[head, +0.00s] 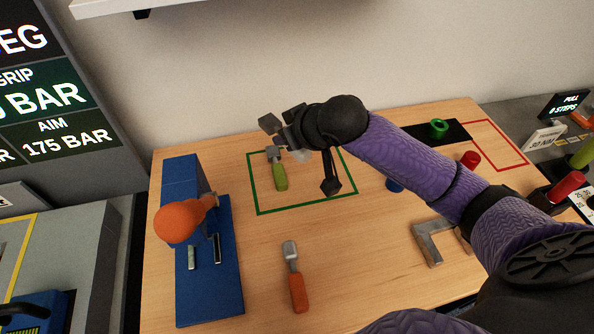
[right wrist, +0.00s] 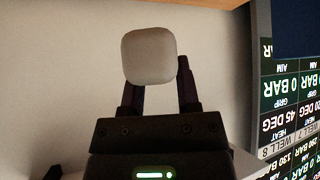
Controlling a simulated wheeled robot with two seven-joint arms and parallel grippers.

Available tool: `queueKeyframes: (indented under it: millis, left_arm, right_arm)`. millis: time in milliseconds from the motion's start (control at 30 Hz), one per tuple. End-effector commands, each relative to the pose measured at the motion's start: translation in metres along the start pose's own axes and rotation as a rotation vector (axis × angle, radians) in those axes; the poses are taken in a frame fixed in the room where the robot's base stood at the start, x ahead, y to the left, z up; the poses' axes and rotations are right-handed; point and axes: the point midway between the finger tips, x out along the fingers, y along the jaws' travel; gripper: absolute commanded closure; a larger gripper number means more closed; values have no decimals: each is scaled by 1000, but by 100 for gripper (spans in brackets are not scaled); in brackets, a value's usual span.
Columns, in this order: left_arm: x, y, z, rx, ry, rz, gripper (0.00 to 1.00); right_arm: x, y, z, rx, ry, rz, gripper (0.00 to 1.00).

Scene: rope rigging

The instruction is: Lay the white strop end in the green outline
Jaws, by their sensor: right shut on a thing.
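My right gripper (head: 282,121) is at the end of the purple arm, above the back left part of the green outline (head: 257,187) on the wooden table. In the right wrist view its fingers (right wrist: 160,88) are shut on a pale, rounded block, which I take as the white strop end (right wrist: 149,56). It is held up off the table. In the head view it is mostly hidden by the gripper. A green-handled tool (head: 280,178) lies inside the outline at its left. My left gripper is not in view.
An orange-handled tool (head: 298,290) lies in front of the outline.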

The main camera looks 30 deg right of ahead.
Motion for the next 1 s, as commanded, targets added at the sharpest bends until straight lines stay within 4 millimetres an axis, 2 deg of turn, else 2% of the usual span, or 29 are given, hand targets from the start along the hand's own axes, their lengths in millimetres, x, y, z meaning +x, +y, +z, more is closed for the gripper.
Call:
queueKeyframes:
  millis: [33,100,200,333,467,833,1000]
  left_arm:
    - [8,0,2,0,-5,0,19]
    - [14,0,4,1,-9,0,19]
    - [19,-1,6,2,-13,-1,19]
    - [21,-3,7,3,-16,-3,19]
    - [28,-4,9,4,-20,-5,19]
    - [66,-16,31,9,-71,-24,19]
    - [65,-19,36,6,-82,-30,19]
  right_arm:
    - [16,17,6,48,-1,62,100]
    - [31,41,12,129,-1,142,100]
    - [44,71,18,220,0,228,100]
    - [50,94,22,286,-1,286,100]
    - [61,100,34,305,-4,301,100]
    - [119,98,93,303,-8,298,100]
    - [121,98,95,303,-4,298,100]
